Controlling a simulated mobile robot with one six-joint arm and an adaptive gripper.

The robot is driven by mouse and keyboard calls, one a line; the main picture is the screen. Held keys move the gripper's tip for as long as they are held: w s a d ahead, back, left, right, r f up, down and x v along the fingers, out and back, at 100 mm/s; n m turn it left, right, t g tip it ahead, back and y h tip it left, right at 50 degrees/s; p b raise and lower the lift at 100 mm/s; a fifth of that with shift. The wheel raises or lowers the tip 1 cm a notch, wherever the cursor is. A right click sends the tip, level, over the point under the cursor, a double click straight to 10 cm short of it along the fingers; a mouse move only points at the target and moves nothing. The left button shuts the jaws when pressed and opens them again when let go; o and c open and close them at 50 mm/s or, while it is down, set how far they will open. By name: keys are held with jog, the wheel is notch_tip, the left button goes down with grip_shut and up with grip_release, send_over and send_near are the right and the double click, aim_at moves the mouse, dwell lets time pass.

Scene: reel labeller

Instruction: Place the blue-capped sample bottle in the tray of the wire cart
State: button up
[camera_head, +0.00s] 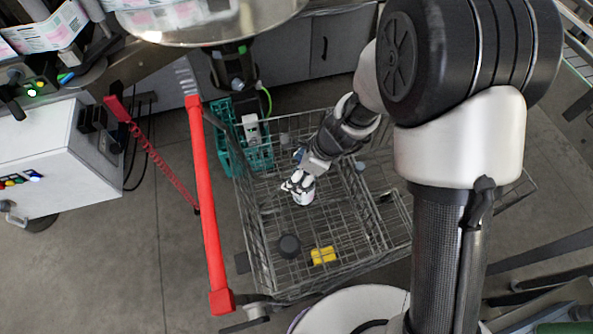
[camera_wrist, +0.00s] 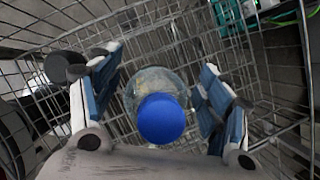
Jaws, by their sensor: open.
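The sample bottle, a clear body (camera_wrist: 150,80) under a round blue cap (camera_wrist: 161,118), shows in the wrist view between my fingers. My gripper (camera_wrist: 160,65) is open, with one finger on each side of the bottle and visible gaps to both. In the head view my gripper (camera_head: 300,187) is low inside the wire cart (camera_head: 240,215), over its mesh tray (camera_head: 335,215). I cannot clearly make out the bottle there, as my gripper covers that spot. Whether the bottle's base touches the mesh cannot be told.
A dark round object (camera_head: 289,246) and a yellow block (camera_head: 323,255) lie in the cart's near part. A teal crate (camera_head: 228,165) stands just outside the cart's far left corner. A red bar (camera_head: 208,210) runs along the left. Mesh around my gripper is mostly clear.

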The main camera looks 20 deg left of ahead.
jog(key=p+v, duration=0.4)
jog(key=v, duration=0.6)
jog(key=shift+r, duration=0.25)
jog(key=shift+w+d+r, duration=0.1)
jog(key=shift+d+r, duration=0.05)
jog(key=shift+r, duration=0.05)
jog(key=s+d+r+n+t, duration=0.2)
jog(key=d+r+n, duration=0.6)
jog(key=d+r, duration=0.5)
jog(key=s+d+r+n+t+h, duration=0.1)
jog(key=s+d+r+n+h, duration=0.1)
jog(key=s+d+r+n, duration=0.2)
jog(key=s+d+r+n+t+h, duration=0.2)
jog(key=s+d+r+n, duration=0.2)
jog(key=s+d, duration=0.3)
jog(key=d+r, duration=0.1)
jog(key=d, duration=0.1)
jog(key=shift+s+d+r+n+h, duration=0.15)
jog(key=shift+d+r+n+h, duration=0.15)
jog(key=shift+d+n, duration=0.1)
jog(key=shift+a, duration=0.1)
